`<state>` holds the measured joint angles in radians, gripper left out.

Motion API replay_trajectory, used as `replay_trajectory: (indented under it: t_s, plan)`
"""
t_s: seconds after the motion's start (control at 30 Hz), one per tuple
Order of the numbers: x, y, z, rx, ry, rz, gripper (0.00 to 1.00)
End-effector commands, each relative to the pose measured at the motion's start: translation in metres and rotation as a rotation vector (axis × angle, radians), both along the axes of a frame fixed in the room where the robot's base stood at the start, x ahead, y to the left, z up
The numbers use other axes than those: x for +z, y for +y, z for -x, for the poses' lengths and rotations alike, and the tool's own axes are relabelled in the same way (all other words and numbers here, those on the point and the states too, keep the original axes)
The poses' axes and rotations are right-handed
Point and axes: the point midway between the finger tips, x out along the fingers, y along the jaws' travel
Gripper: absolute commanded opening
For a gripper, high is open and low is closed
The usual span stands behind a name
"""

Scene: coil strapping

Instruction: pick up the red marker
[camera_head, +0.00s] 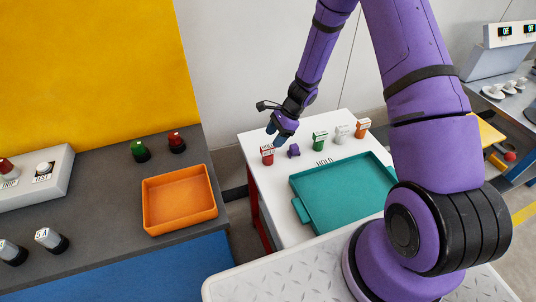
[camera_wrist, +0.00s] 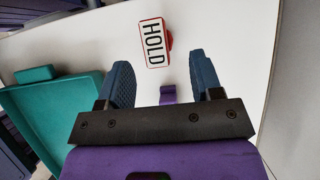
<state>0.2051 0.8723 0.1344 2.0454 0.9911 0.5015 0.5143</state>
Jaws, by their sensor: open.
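The red marker (camera_head: 267,157) stands near the left edge of the white table, with a white label on top. In the wrist view the red marker (camera_wrist: 169,40) shows beyond the fingertips, and its label reads HOLD. My gripper (camera_head: 283,138) is above the table, close to the marker's upper right. In the wrist view my gripper (camera_wrist: 160,62) has its two blue fingers apart with nothing held between them. The marker lies ahead of the gap, apart from both fingers.
A small purple piece (camera_head: 293,151) sits right of the red marker. Green (camera_head: 320,142), white (camera_head: 342,135) and orange (camera_head: 362,130) markers stand farther right. A teal tray (camera_head: 302,210) fills the table's front. An orange tray (camera_head: 180,222) lies on the dark bench at left.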

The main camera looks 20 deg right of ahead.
Motion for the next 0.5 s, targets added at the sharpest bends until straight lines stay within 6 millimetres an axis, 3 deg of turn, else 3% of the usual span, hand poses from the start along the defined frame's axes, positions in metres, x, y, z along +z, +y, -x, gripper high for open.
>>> replay_trajectory:
  t_s: [0.5]
  plan:
    - [-0.043, 0.028, 0.006, 0.001, 0.000, 0.000, 0.60]
